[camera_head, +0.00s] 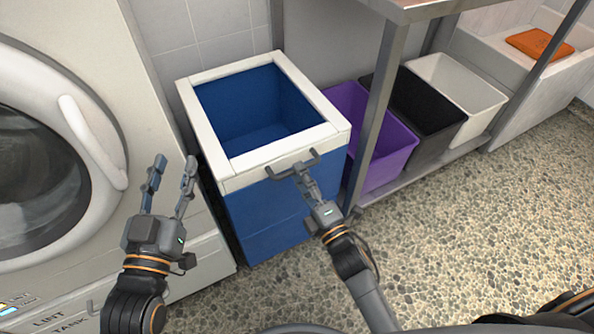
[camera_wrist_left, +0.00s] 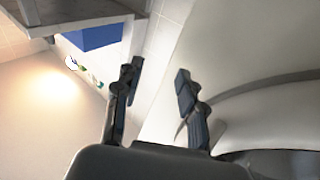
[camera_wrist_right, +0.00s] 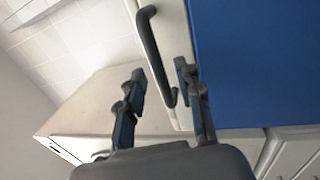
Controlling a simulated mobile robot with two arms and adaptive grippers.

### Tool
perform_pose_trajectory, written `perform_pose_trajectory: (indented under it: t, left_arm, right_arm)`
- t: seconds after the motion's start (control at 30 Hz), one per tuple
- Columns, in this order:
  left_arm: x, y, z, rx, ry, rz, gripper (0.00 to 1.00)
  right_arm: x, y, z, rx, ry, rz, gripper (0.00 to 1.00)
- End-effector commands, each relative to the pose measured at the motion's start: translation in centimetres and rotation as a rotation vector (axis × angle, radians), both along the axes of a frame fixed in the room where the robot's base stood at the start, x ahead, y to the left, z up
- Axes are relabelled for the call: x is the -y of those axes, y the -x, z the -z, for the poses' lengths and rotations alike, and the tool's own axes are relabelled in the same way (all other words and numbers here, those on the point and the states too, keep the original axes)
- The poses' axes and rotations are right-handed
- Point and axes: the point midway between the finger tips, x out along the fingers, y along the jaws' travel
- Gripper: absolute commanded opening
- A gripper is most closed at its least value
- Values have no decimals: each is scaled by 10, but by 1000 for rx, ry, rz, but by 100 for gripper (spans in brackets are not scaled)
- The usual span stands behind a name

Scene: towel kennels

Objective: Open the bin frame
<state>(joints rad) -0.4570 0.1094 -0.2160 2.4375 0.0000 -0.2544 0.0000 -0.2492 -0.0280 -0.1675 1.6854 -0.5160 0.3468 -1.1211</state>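The blue bin (camera_head: 265,220) stands beside the washing machine, and its white square frame (camera_head: 262,160) lies flat on the rim around the open top. A dark grey bar handle (camera_head: 284,174) is fixed to the frame's front edge. My right gripper (camera_head: 303,172) is at this handle. In the right wrist view, its two fingers (camera_wrist_right: 160,76) are apart, with the handle (camera_wrist_right: 157,60) running between them; contact is unclear. My left gripper (camera_head: 172,166) is open and empty, left of the bin in front of the washing machine. It also looks open in the left wrist view (camera_wrist_left: 158,78).
The washing machine (camera_head: 100,40) fills the left side. A table leg (camera_head: 377,110) stands just right of the bin. Purple (camera_head: 385,145), black (camera_head: 430,105) and white (camera_head: 470,85) bins stand under the table. The pebbled floor (camera_head: 480,220) is clear at the lower right.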

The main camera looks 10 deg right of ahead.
Motion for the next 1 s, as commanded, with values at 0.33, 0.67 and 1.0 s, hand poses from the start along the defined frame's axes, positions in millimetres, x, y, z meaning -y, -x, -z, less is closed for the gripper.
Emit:
perform_pose_trajectory:
  t: [0.33,0.67,1.0]
  left_arm:
    - [2,2,-16,90,24,5,40]
    - [2,2,-16,89,24,5,40]
    - [2,2,-16,88,23,4,40]
  right_arm:
    - [-7,-22,-4,-1,0,0,35]
    - [-7,-21,-4,-1,-1,0,6]
    - [-7,-21,-4,-2,0,0,0]
